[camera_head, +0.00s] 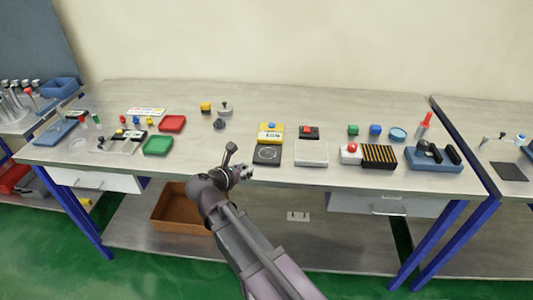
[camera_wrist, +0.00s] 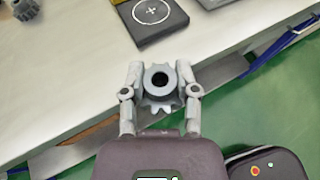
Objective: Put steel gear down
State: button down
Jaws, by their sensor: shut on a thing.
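In the wrist view, my gripper (camera_wrist: 160,69) is shut on a grey steel gear (camera_wrist: 159,97) with a dark centre hole. The gear is between the two fingers, with its face and teeth showing. In the head view, my gripper (camera_head: 245,172) is near the front edge of the workbench (camera_head: 290,173), and the gear is too small there to make out clearly. A dark square pad with a circle and cross mark (camera_wrist: 151,15) lies on the bench beyond the gear, apart from it. The same pad shows in the head view (camera_head: 267,155), in front of a yellow box.
A yellow box with a display (camera_head: 270,133) stands behind the pad. A light grey plate (camera_head: 311,153) lies to its right. Another dark grey gear-like part (camera_head: 219,124) is farther back left. Red (camera_head: 172,123) and green (camera_head: 158,146) trays lie left. Bench between green tray and pad is clear.

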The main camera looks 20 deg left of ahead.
jog(key=shift+r, duration=0.1)
jog(key=shift+d+r+m+g+h+p, duration=0.4)
jog(key=shift+d+r+m+h+p, duration=0.2)
jog(key=shift+m+h, duration=0.4)
jog(key=shift+s+d+r+m+g+h+p, duration=0.15)
jog(key=shift+d+m+h+p, duration=0.05)
jog(key=shift+d+m+h, duration=0.25)
jog(key=shift+s+d+r+m+g+h+p, duration=0.15)
jog(key=shift+d+m+h, duration=0.2)
jog(key=shift+h, duration=0.2)
jog(key=shift+w, duration=0.15)
jog(key=b, duration=0.1)
send_over(268, 153)
jog(key=s, duration=0.1)
jog(key=shift+s+f, duration=0.15)
jog(key=shift+f, duration=0.55)
jog(key=shift+w+a, duration=0.1)
jog(key=shift+w, duration=0.4)
jog(key=shift+w+f+b, duration=0.15)
jog(key=shift+f+b, duration=0.3)
jog(key=shift+b, duration=0.2)
jog(key=shift+f+b, duration=1.4)
